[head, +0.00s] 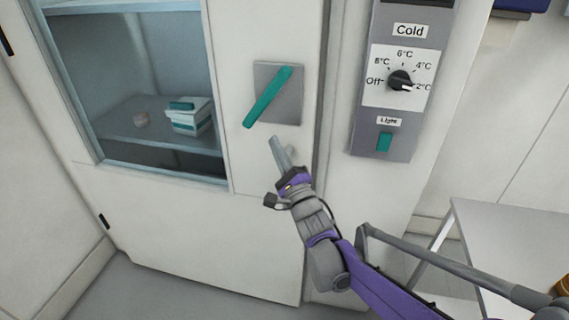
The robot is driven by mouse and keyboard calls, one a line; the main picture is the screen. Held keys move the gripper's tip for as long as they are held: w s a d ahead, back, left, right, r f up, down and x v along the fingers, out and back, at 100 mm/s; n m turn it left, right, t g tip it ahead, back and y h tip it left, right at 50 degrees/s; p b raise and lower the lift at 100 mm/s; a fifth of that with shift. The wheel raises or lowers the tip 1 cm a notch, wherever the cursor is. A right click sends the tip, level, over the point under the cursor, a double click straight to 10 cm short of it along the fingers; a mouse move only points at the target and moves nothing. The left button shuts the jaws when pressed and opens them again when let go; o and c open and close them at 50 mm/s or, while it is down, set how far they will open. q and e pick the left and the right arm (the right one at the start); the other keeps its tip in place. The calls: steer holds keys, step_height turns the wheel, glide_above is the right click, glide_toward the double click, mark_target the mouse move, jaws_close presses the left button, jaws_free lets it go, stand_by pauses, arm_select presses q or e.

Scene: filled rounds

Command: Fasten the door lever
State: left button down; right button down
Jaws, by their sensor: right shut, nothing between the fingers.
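The door lever (267,97) is a teal bar on a grey square plate (289,103) on the white cabinet door (215,235). The lever is tilted, its upper end to the right and its lower end to the left. My right gripper (274,141) is shut and empty. Its fingertips point up and are just below the lever's lower end in the picture; they look apart from it. My left gripper is not in view.
Right of the door is a grey control panel (362,137) with a black dial (400,80) and a teal light switch (384,142). Behind the door's window, a white and teal box (190,122) sits on a shelf (112,118). A grey table (503,222) stands at the right.

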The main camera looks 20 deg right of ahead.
steer(key=w+a+r, duration=0.2)
steer(key=shift+w+a+r, duration=0.35)
steer(key=shift+w+a, duration=0.05)
steer(key=shift+a, duration=0.1)
